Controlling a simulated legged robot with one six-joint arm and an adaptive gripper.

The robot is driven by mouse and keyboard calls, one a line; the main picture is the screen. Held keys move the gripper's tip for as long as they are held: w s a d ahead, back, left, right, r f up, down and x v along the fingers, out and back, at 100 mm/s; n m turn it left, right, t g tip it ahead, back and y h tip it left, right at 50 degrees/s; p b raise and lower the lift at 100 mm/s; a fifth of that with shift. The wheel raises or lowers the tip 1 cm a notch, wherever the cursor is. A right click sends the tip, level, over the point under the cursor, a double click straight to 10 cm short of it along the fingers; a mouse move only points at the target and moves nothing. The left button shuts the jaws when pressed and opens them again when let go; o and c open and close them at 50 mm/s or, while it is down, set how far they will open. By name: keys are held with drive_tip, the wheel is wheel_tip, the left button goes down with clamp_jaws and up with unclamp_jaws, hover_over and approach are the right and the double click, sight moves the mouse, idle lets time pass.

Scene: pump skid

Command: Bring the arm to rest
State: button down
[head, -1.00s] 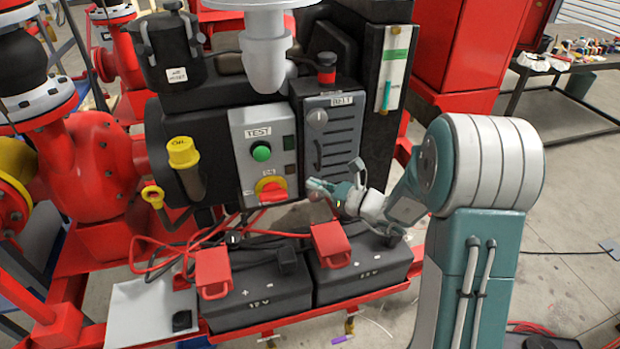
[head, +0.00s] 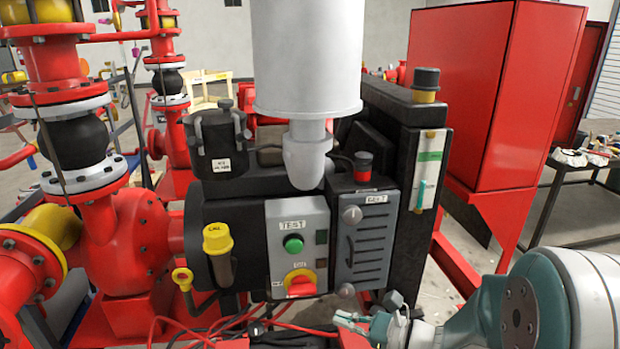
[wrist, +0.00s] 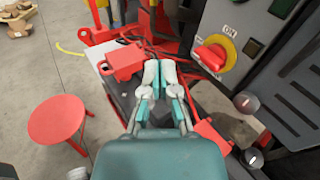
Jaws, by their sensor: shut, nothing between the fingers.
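My gripper (head: 352,322) shows at the bottom of the head view, below the grey control panels, with part of my arm at the lower right. In the wrist view my gripper (wrist: 158,75) is shut and empty, its fingers together in front of the black battery and red terminal cover. The red rotary switch on its yellow plate (head: 300,283) is left of the gripper in the head view. It shows at the upper right of the wrist view (wrist: 212,54), apart from the fingers. The green button (head: 293,244) is above the switch.
The grey vented panel (head: 362,240) stands just above my gripper. Red pipework (head: 125,240) fills the left side. A red cabinet (head: 490,110) and a dark workbench (head: 575,185) are at the right. A red stool (wrist: 58,120) stands on open floor in the wrist view.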

drive_tip(key=s+a+r+n+g+h, duration=0.25)
drive_tip(key=s+n+g+h, duration=0.35)
drive_tip(key=s+n, duration=0.6)
drive_tip(key=s+d+r+n+t+h, duration=0.3)
drive_tip(key=s+d+r+n+h, duration=0.2)
drive_tip(key=d+n+h, duration=0.3)
drive_tip(key=shift+s+d+n+t+h, duration=0.15)
drive_tip(key=shift+d+n+t+h, duration=0.25)
drive_tip(key=shift+d+n, duration=0.6)
